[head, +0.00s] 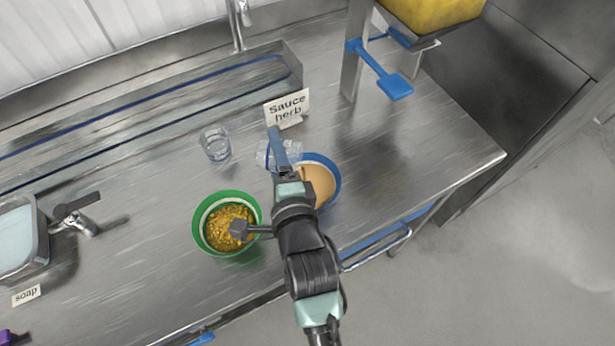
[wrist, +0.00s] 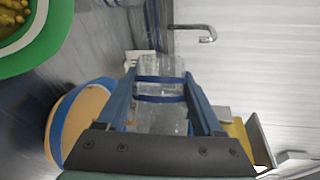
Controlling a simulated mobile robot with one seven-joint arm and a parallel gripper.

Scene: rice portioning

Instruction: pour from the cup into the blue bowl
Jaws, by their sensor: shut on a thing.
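My gripper (head: 276,140) is shut on a clear cup (head: 264,154), which shows between the two blue fingers in the wrist view (wrist: 160,112). The cup looks tilted on its side in the head view; I cannot make out any contents. The blue bowl (head: 335,172) stands on the counter just right of my gripper, with a tan inside or filling, partly hidden by my arm. In the wrist view the blue bowl (wrist: 62,118) is at lower left, beside the fingers. The cup is beside the bowl, left of its rim in the head view.
A green bowl (head: 199,226) of yellow food stands left of my arm. A second clear cup (head: 215,146) stands behind it. A "Sauce herb" sign (head: 288,107) is close behind my gripper.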

